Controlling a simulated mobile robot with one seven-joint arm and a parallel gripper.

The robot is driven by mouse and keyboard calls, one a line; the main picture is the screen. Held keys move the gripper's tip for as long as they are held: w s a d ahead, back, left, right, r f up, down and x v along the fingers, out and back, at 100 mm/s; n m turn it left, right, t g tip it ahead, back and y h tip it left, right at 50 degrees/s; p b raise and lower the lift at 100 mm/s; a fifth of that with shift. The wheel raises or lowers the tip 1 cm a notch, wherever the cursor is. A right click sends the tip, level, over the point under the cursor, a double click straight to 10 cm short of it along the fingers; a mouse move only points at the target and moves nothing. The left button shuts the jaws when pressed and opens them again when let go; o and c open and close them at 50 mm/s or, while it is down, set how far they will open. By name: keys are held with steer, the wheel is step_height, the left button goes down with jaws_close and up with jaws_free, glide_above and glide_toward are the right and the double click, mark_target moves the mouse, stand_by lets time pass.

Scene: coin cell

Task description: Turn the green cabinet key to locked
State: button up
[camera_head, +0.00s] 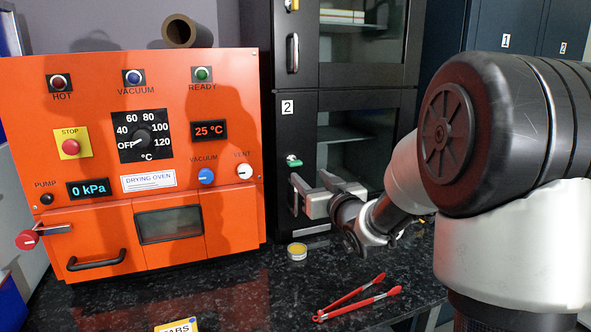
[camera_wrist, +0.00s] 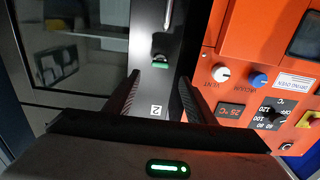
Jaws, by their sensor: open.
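The green cabinet key (camera_head: 293,161) sits in the door frame of the lower black cabinet (camera_head: 286,130), below the label "2". Its green bow looks roughly level in the head view. In the wrist view the green key (camera_wrist: 160,65) shows ahead, between the two fingertips in the picture. My gripper (camera_head: 309,182) is open and empty, in front of the cabinet just below the key. In the wrist view my gripper's fingers (camera_wrist: 158,78) are spread on either side, apart from the key. I cannot tell the exact distance to it.
An orange drying oven (camera_head: 100,205) stands close on the left. A small round tin (camera_head: 297,251) and red tongs (camera_head: 355,299) lie on the dark speckled counter (camera_head: 250,300). The upper cabinet has a handle (camera_head: 293,53) and a yellow key (camera_head: 292,5).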

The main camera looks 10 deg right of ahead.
mark_target(297, 165)
steer(key=w, duration=0.3)
steer(key=w+a, duration=0.1)
steer(key=w, duration=0.2)
steer(key=w+a, duration=0.1)
steer(key=w, duration=0.2)
steer(key=shift+w+b, duration=0.35)
steer(key=shift+w, duration=0.05)
steer(key=shift+c, duration=0.3)
steer(key=c, duration=1)
